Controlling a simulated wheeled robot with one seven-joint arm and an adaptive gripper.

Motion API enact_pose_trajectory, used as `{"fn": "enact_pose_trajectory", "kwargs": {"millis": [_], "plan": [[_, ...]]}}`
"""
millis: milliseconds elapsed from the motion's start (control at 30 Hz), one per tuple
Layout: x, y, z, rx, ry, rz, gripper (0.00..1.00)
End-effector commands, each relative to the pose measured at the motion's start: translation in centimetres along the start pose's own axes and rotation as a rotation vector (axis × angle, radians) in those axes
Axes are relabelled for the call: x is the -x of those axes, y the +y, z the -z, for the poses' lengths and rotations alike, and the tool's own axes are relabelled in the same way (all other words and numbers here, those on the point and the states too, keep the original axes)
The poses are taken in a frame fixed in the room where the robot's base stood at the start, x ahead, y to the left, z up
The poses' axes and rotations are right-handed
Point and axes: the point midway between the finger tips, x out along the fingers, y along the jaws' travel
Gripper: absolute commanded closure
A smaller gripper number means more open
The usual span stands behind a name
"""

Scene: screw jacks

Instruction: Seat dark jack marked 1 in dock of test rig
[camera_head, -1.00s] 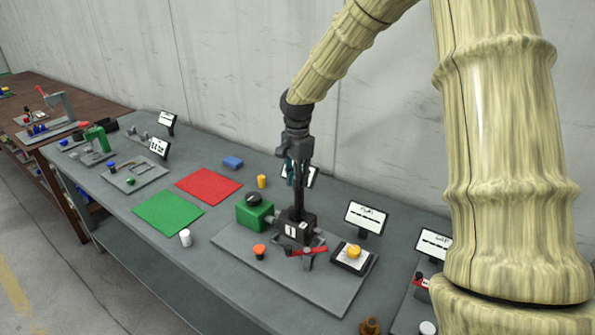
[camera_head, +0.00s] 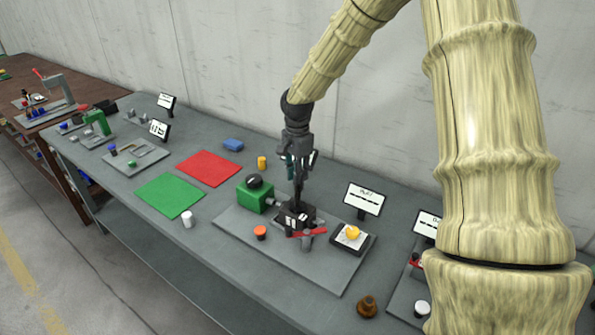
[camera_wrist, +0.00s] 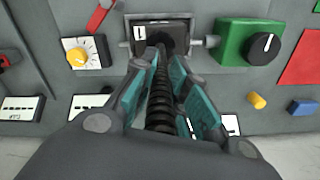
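The dark jack marked 1 (camera_head: 291,219) stands upright on the grey plate of the test rig (camera_head: 269,258). In the wrist view the jack's dark body (camera_wrist: 172,32) sits between the grey walls of the dock (camera_wrist: 128,46); whether it is fully down cannot be told. Its black threaded screw (camera_wrist: 160,100) rises toward the wrist camera. My gripper (camera_head: 299,172) is above the jack, its teal-padded fingers on both sides of the screw. In the wrist view my gripper (camera_wrist: 160,70) is open, with gaps beside the screw.
A green box with a black knob (camera_head: 255,195) stands left of the dock, and a red lever (camera_head: 307,232) lies in front. An orange button (camera_head: 260,232) and a yellow-knob dial (camera_head: 351,233) flank it. A sign (camera_head: 364,198) stands behind. Green and red mats lie farther left.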

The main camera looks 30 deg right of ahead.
Motion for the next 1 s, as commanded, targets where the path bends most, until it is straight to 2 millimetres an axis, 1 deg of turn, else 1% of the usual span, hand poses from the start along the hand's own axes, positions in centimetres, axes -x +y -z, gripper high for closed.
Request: {"fn": "enact_pose_trajectory", "kwargs": {"millis": [33, 67, 100, 433, 567, 767, 1000], "plan": [[0.0, 0.0, -0.1, 0.000, -0.001, 0.000, 0.73], [0.0, 0.0, -0.1, 0.000, -0.001, 0.000, 0.68], [0.0, 0.0, -0.1, 0.000, -0.001, 0.000, 0.65], [0.1, 0.0, 0.0, 0.000, 0.000, 0.001, 0.65], [0.8, -0.1, 0.0, -0.001, 0.000, 0.002, 0.65], [3.4, -0.1, -0.1, 0.000, 0.001, 0.004, 0.65], [7.4, -0.1, 0.0, 0.000, 0.002, 0.004, 0.65]]}}
